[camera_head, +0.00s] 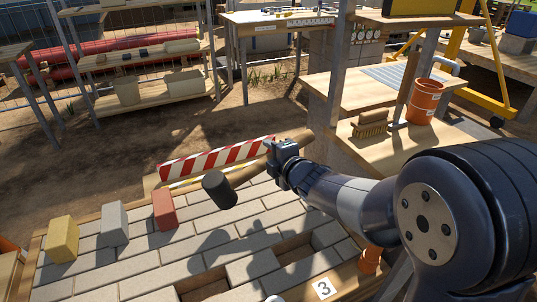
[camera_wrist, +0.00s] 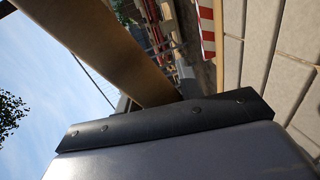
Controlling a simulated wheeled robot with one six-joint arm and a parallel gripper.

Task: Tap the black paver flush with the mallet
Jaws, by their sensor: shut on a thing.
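My gripper (camera_head: 281,162) is shut on the wooden handle of the mallet (camera_head: 246,174), above the far side of the paved bed (camera_head: 180,242). The mallet's black cylindrical head (camera_head: 219,189) hangs at the left, lower than the handle's other end, apart from my gripper. In the wrist view the handle (camera_wrist: 115,50) runs large across the upper left, beside a dark gripper part (camera_wrist: 165,120); the head is out of that view. I cannot make out a black paver; the bed shows grey pavers and dark recesses (camera_head: 294,248).
Yellow (camera_head: 63,239), grey (camera_head: 114,224) and red (camera_head: 164,210) blocks stand along the bed's left side. A red-and-white striped barrier (camera_head: 215,158) lies behind the mallet. A bench with an orange bucket (camera_head: 425,100) stands right.

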